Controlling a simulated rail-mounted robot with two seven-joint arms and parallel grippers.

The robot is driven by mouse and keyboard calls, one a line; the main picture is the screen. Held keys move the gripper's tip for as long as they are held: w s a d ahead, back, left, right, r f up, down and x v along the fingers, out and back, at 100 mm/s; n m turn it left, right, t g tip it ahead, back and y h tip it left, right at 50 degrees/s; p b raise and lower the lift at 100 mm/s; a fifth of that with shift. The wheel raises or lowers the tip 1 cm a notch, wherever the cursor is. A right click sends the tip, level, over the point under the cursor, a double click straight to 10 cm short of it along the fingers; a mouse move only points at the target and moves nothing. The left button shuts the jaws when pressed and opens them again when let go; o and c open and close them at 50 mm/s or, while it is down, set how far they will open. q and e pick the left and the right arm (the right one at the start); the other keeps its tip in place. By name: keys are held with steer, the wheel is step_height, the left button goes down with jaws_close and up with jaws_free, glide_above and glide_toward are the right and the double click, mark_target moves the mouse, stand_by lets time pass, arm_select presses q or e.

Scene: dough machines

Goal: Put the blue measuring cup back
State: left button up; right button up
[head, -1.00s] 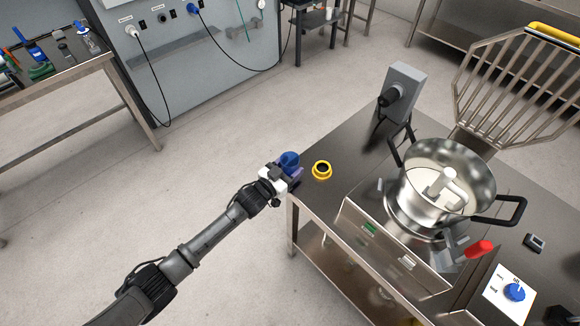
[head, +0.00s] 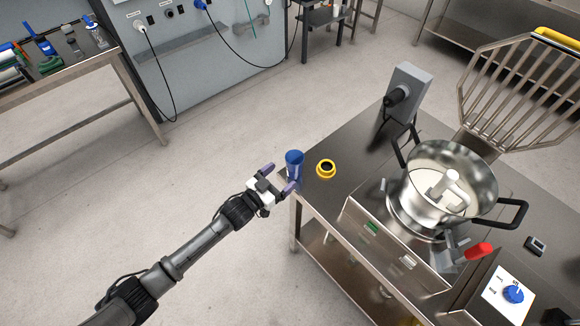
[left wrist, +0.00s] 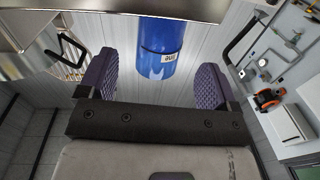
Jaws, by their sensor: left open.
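The blue measuring cup (head: 294,163) stands upright near the left corner of the steel table (head: 350,150) in the head view. My left gripper (head: 279,179) is just to its lower left, open and empty, with its purple-padded fingers apart. In the left wrist view the blue cup (left wrist: 161,46) shows beyond and between the open fingers (left wrist: 156,80), with a small white label on it. My right gripper is not in view.
A mixer with a steel bowl (head: 448,190) takes up the table's middle. Another bench (head: 85,68) with tools is at the upper left, with open floor between.

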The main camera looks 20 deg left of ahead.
arm_select(q)
steer(key=s+f+n+g+y, duration=0.1)
steer(key=s+g+y, duration=0.2)
steer(key=s, duration=1.5)
steer(key=s+f+n+g+y, duration=0.1)
steer(key=s+f+g+y, duration=0.1)
steer(key=s+g, duration=0.8)
steer(key=s+y, duration=0.1)
steer(key=s, duration=0.7)
steer(key=shift+s+a+f+n+y+p, duration=0.2)
steer(key=shift+s+n+y+p, duration=0.1)
steer(key=shift+s+n, duration=0.1)
